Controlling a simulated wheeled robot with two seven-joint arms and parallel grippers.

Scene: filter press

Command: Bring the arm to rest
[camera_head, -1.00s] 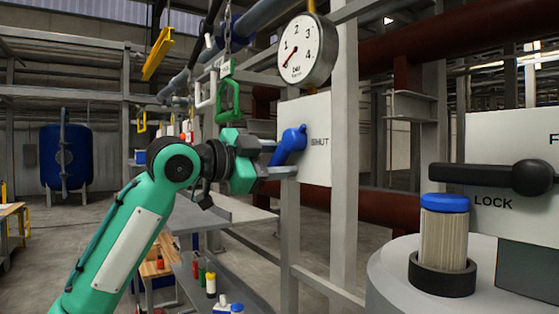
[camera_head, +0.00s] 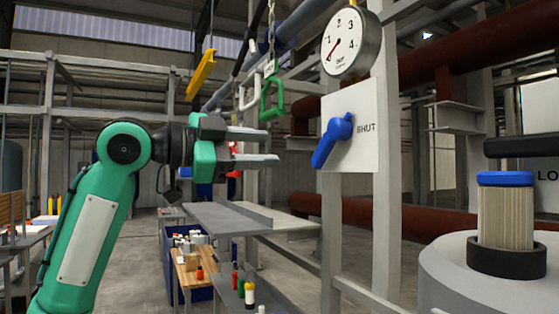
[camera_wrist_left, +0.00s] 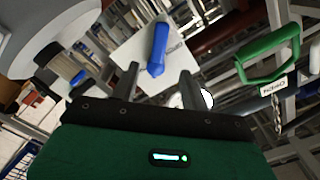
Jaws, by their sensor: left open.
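My left gripper (camera_head: 274,147) is open and empty in the head view. It points right, toward the blue valve handle (camera_head: 331,141), with a clear gap between them. The handle sits on a white plate (camera_head: 362,150) marked SHUT and slants down to the left. In the left wrist view the blue handle (camera_wrist_left: 158,48) shows beyond and between the two parallel fingers (camera_wrist_left: 158,82), not touched by them. My right gripper is in neither view.
A pressure gauge (camera_head: 349,42) is above the plate. A green pull handle (camera_head: 272,99) hangs on a chain behind my gripper. A blue-capped filter (camera_head: 505,212) stands on a round grey housing at right, beneath a black lever (camera_head: 520,147). A grey shelf (camera_head: 228,219) is below my gripper.

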